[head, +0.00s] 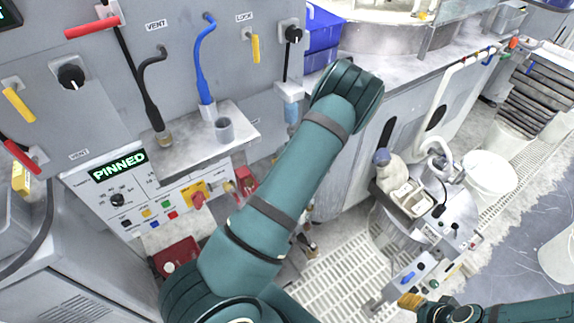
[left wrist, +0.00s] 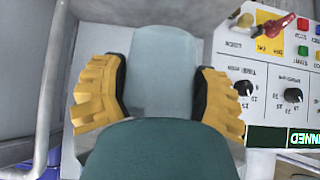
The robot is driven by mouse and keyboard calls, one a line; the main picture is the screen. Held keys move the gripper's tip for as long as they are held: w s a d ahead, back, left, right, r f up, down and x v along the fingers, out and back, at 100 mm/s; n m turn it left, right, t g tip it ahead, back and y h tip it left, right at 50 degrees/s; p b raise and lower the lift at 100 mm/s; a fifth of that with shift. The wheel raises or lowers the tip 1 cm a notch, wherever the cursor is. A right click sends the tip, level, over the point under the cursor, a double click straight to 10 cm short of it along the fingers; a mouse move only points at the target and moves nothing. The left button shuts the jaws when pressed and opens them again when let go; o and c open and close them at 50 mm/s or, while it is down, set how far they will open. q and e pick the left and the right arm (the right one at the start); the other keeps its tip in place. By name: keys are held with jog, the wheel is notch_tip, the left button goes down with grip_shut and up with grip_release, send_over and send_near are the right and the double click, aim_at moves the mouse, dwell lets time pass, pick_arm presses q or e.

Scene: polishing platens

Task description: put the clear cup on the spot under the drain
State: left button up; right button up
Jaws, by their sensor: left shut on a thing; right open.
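My left gripper (left wrist: 160,88) is shut on a pale, see-through thing that looks like the clear cup (left wrist: 163,55), with a yellow ribbed finger on each side. In the head view this gripper and the cup cannot be made out; the teal arm covers that area. A small grey cup-like vessel (head: 224,129) stands on the metal shelf (head: 190,153), beside the end of the blue hose (head: 205,70). I cannot tell which outlet is the drain, and no marked spot shows clearly. My right gripper (head: 410,300) is open at the lower right, with one orange finger showing.
The control panel (head: 85,185) with its PINNED display is at the left, and its knobs show in the left wrist view (left wrist: 270,75). A small machine (head: 425,200) stands at the right, near a white bucket (head: 490,177). Floor grating (head: 345,270) lies below.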

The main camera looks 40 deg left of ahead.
pick_arm(q)
jog(key=s+d, duration=0.1)
jog(key=d, duration=0.5)
jog(key=s+d, duration=0.2)
jog(key=d, duration=0.4)
jog(key=s+d, duration=0.2)
jog(key=d, duration=0.4)
jog(key=shift+s+d+f+p, duration=0.1)
jog(key=shift+s+d+p, duration=0.2)
jog(key=shift+d, duration=0.1)
jog(key=w+d+r+m+t+h+b, duration=0.1)
jog(key=w+d+r+m+t+h, duration=0.2)
jog(key=w+r+m+t, duration=0.3)
jog(key=s+d+r+m+h, duration=0.1)
jog(key=r+m+h, duration=0.1)
jog(key=r+m, duration=0.1)
jog(key=s+d+r+m+h, duration=0.1)
jog(key=s+d+r+m, duration=0.1)
jog(key=r+m, duration=0.1)
jog(key=s+d+r+m+h+b, duration=0.1)
jog(key=s+d+r+m+h, duration=0.1)
jog(key=r, duration=0.1)
jog(key=shift+r+m+t+h, duration=0.25)
jog(key=shift+m+t+h, duration=0.05)
jog(key=shift+m, duration=0.1)
jog(key=shift+a, duration=0.1)
